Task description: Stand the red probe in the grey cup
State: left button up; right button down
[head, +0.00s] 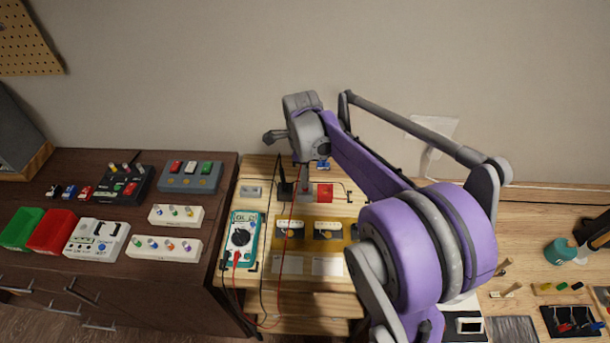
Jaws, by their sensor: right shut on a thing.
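My right gripper (304,188) reaches down over the light wooden bench, at the end of my purple arm. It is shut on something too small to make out. A thin red lead (284,250) runs from the teal multimeter (241,238) up towards the gripper, so the held thing looks like the red probe; its body cannot be told apart. A small dark cup (285,190) stands just left of the gripper, with a thin black probe (280,166) leaning up from it. My left gripper is out of view.
A red block (324,193) sits right of the gripper. The dark cabinet (150,285) holds bins and switch boxes. My arm hides much of the bench's right side.

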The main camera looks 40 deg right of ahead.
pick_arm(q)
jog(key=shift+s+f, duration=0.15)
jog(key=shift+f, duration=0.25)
pick_arm(e)
jog(key=shift+f, duration=0.55)
jog(key=shift+c, duration=2)
grip_release()
jog(key=shift+r, duration=0.1)
jog(key=shift+w+r+p, duration=0.1)
jog(key=shift+r+p, duration=1.4)
jog(key=shift+r, duration=1.95)
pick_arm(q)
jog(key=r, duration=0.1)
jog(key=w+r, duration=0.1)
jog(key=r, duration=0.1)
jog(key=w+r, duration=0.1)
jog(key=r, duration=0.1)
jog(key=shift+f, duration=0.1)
pick_arm(e)
jog(key=shift+f, duration=0.1)
